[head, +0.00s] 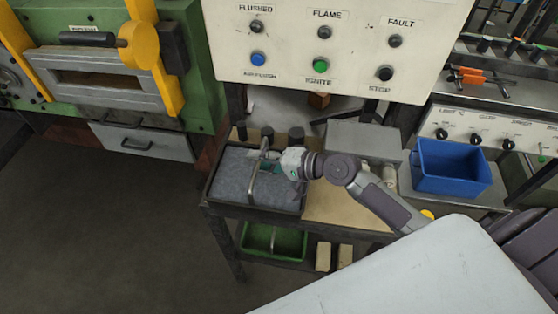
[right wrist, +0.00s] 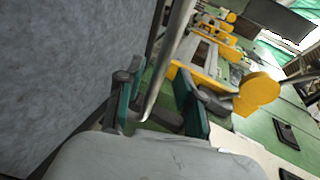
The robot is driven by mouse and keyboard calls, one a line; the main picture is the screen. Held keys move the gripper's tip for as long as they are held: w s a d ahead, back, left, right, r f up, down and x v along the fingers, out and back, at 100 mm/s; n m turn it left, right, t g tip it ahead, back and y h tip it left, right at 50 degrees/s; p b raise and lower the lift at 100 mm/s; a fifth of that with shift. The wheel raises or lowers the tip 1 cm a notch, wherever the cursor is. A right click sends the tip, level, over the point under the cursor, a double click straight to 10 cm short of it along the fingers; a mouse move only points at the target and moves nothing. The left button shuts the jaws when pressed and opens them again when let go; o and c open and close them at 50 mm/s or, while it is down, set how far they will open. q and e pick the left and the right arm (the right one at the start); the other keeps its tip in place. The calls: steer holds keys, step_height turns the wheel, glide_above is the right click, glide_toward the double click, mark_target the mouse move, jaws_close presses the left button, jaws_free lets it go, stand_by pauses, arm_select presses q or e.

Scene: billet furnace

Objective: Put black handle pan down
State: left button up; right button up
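The pan (head: 222,192) is a dark rectangular tray with a flat grey inside and a pale metal hoop handle (head: 252,184). It sits level on the left part of the work table in the head view. My right gripper (head: 266,163) is at the top of that handle. In the right wrist view the handle bar (right wrist: 168,62) passes between the two teal-padded fingers of my right gripper (right wrist: 158,105), with visible gaps at the sides, so it looks open around the bar. The grey inside of the pan (right wrist: 50,70) fills the left. My left gripper is not in view.
A green tray (head: 290,242) and pale blocks (head: 334,257) lie on the shelf below. A blue bin (head: 450,168) stands at the right. The button panel (head: 330,75) hangs above the table, and the green furnace (head: 205,70) stands at the left. Tan tabletop (head: 345,210) is bare beside the pan.

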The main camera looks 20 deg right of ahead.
steer(key=b+v, duration=0.2)
steer(key=v, duration=0.9)
steer(key=shift+s+b, duration=0.2)
steer(key=shift+b, duration=0.15)
steer(key=shift+d+f, duration=0.1)
